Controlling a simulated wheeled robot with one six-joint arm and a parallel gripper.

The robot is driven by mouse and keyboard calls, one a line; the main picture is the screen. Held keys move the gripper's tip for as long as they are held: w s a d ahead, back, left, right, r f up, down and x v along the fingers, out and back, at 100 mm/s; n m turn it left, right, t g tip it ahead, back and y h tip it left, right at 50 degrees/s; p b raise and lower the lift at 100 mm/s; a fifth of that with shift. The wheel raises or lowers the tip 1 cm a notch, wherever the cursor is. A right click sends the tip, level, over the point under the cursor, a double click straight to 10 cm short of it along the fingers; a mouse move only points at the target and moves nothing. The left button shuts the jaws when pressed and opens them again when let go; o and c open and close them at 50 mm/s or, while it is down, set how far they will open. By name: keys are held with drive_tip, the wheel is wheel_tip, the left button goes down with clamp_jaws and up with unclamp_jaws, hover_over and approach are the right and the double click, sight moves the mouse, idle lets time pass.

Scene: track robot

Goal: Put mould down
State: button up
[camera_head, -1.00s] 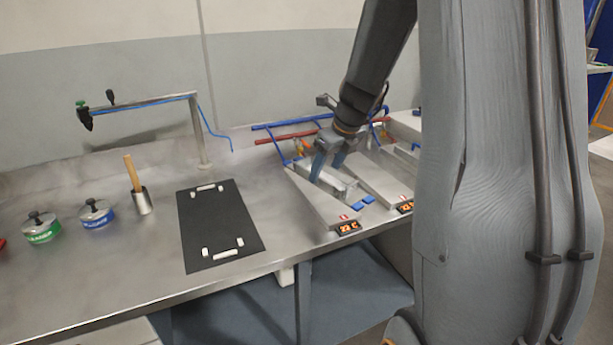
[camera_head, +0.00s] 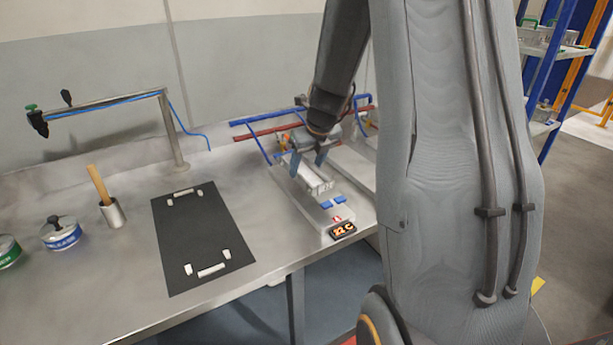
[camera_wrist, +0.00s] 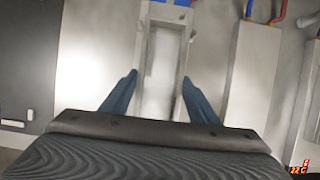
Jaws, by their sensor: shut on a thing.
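My gripper (camera_head: 308,158) is shut on the mould (camera_head: 315,181), a pale silver, long rectangular block. A finger lies along each side of it. In the wrist view, the mould (camera_wrist: 163,70) runs lengthwise between my two blue-grey fingers (camera_wrist: 160,92). In the head view it appears over the left metal station (camera_head: 310,212), which has an orange-lit display (camera_head: 342,231) at its front. I cannot tell whether the mould touches the surface below it.
A black mat (camera_head: 203,235) with white corner blocks lies left on the steel bench (camera_head: 95,275). A wooden-handled tool stands in a metal cup (camera_head: 112,212) beside a blue-labelled tin (camera_head: 60,234). Blue and red pipes (camera_head: 268,130) run behind the station. A bent stand (camera_head: 172,125) rises at the back.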

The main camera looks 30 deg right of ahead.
sight(307, 175)
drive_tip(key=shift+f, duration=1.7)
drive_tip(key=shift+f+b, duration=0.1)
drive_tip(key=shift+b, duration=0.2)
drive_tip(key=o, duration=1.7)
drive_tip(key=shift+c, duration=0.2)
